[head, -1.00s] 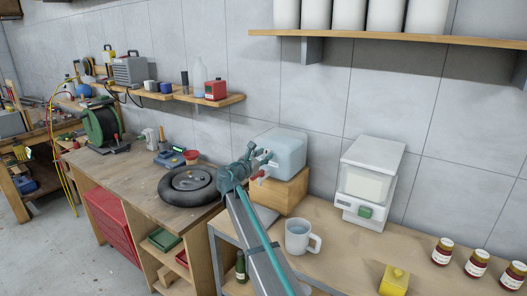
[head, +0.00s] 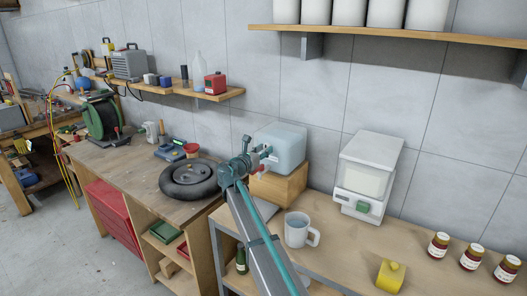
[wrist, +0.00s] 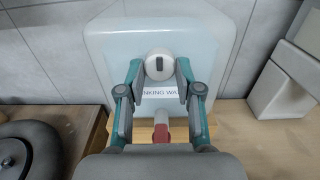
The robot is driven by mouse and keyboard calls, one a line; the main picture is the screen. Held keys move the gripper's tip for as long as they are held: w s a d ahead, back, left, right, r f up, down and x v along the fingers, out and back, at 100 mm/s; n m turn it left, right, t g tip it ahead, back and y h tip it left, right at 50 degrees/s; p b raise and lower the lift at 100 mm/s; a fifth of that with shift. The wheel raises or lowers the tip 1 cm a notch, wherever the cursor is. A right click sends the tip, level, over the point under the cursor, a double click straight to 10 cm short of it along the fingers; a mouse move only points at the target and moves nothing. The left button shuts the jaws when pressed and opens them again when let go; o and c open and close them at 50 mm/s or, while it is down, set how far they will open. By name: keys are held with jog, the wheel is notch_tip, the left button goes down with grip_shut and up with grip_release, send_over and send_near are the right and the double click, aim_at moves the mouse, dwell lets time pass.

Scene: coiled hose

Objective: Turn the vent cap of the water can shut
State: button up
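The water can (head: 284,146) is a translucent pale blue container on a wooden block against the wall. In the wrist view the can (wrist: 103,60) fills the upper middle, its label partly hidden by my fingers. A round white cap (wrist: 159,65) with a short, upright dark mark sits on its near face. A red-ended tap (wrist: 162,133) shows lower down. My gripper (wrist: 159,72) is in front of the can, its fingertips on either side of the cap, seemingly with narrow gaps. In the head view my gripper (head: 262,157) hides the cap.
The wooden block (head: 284,186) stands on the bench (head: 345,252). A mug (head: 297,230) is in front of it, and a white appliance (head: 368,170) to its right. A black round tyre-like object (head: 190,184) lies on the left bench.

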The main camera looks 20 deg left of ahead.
jog(key=o, duration=0.4)
jog(key=s+a, duration=0.2)
jog(key=s, duration=1)
jog(key=shift+a, duration=0.2)
jog(key=shift+w, duration=0.1)
